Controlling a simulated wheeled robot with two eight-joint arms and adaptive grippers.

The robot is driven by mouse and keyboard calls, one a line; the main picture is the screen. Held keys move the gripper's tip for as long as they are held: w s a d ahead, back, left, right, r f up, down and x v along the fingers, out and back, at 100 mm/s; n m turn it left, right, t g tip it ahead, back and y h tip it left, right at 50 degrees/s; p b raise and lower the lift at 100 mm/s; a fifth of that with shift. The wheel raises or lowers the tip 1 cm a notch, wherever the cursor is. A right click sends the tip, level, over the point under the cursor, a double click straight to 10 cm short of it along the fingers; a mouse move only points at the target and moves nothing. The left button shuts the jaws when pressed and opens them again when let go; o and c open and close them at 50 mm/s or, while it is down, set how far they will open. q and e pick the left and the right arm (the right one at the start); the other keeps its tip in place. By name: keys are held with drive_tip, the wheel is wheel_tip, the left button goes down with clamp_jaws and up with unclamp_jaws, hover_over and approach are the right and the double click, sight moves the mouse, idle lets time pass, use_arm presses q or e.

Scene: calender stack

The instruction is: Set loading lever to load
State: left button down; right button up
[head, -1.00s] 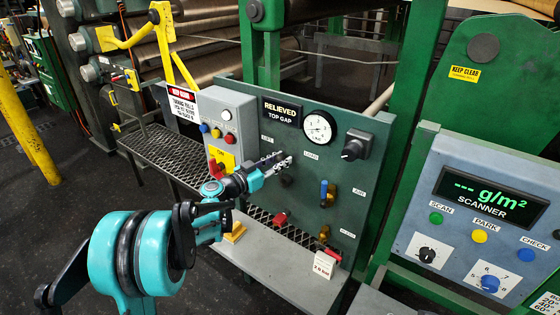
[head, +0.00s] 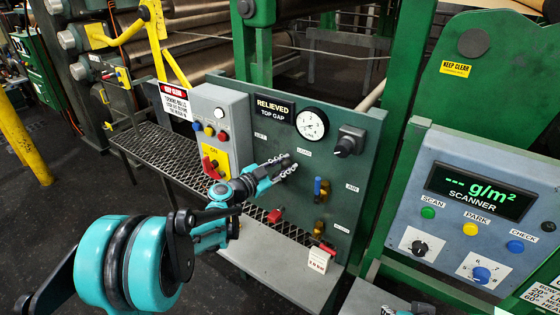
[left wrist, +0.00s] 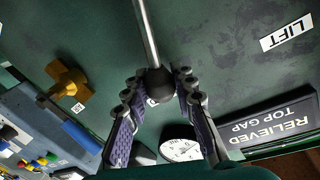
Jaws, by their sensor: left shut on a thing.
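The loading lever is a metal rod (left wrist: 147,35) with a dark round knob (left wrist: 153,88), seen in the left wrist view. My left gripper (head: 287,167) has its fingers on either side of the knob, and they show in the left wrist view (left wrist: 155,95) too. It is shut on the lever. In the head view my fingers hide most of the lever. The LIFT label (head: 261,135) is up and left of my fingertips; the LOAD label (head: 304,153) is just above and right of them. Only a small dark and teal piece, perhaps my right gripper (head: 421,308), shows at the bottom edge.
The green panel also carries a sign reading RELIEVED TOP GAP (head: 275,108), a dial gauge (head: 312,123), a black knob (head: 348,142) and a blue-handled valve (head: 319,190). A grey button box (head: 221,120) stands left, a scanner console (head: 470,235) right. A grey ledge (head: 275,270) lies below.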

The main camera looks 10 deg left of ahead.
use_arm(q)
drive_tip(key=shift+s+d+f+m, duration=0.3)
drive_tip(key=shift+d+f+m, duration=0.2)
drive_tip(key=shift+d+m, duration=0.35)
drive_tip(key=c, duration=1.2)
unclamp_jaws()
drive_tip(key=v, duration=1.2)
drive_tip(key=shift+r, duration=0.15)
